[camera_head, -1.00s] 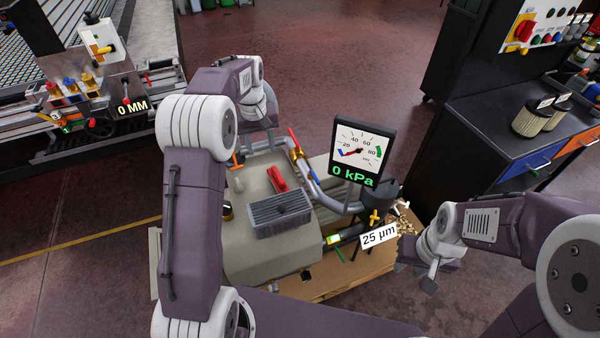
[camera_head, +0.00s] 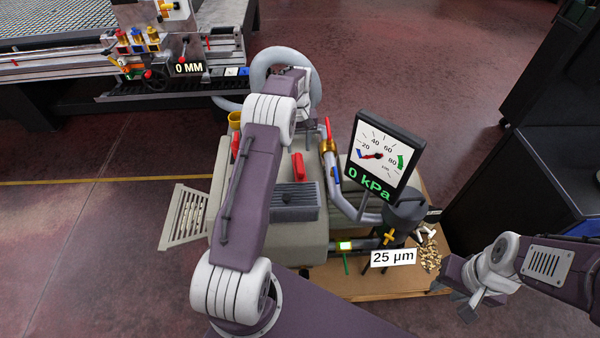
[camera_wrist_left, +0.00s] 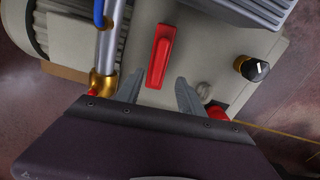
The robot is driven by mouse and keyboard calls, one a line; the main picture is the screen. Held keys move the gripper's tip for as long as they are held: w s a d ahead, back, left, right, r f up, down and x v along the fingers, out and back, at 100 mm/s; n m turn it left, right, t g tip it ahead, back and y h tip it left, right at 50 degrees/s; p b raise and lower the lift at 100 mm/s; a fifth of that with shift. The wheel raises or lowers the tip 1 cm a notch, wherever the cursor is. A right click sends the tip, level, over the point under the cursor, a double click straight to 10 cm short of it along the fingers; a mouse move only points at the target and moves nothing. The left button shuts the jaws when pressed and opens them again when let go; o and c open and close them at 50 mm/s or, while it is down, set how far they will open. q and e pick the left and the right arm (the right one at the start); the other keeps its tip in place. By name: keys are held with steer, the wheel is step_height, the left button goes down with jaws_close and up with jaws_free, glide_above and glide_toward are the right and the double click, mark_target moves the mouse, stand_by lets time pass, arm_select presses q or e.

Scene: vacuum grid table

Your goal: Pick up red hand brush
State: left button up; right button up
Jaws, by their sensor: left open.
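The red hand brush (camera_head: 298,166) lies on the beige top of the vacuum unit, just behind the grey ribbed box in the head view. In the left wrist view the brush (camera_wrist_left: 160,55) shows as a red bar with a narrower end, just ahead of the fingers. My left gripper (camera_wrist_left: 158,93) is open and empty, apart from the brush, which lies roughly in line with the gap between its fingertips. My right gripper (camera_head: 458,298) hangs open and empty at the lower right, well away from the brush.
The ribbed box (camera_head: 294,202) is close to the brush. A pipe with a red lever (camera_head: 328,128) and the gauge (camera_head: 382,155) stand to its right. Another red item (camera_head: 236,146) and a yellow cup (camera_head: 234,120) are on the left. A black knob (camera_wrist_left: 250,68) sticks up.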

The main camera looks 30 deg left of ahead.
mark_target(299, 162)
arm_select(q)
steer(key=shift+d+f, duration=0.1)
steer(key=shift+f, duration=0.2)
step_height(299, 162, down, 9)
steer(key=shift+r+b, duration=0.2)
steer(key=shift+b, duration=0.7)
steer(key=shift+d+r, duration=0.1)
steer(key=shift+r, duration=0.05)
jaws_close()
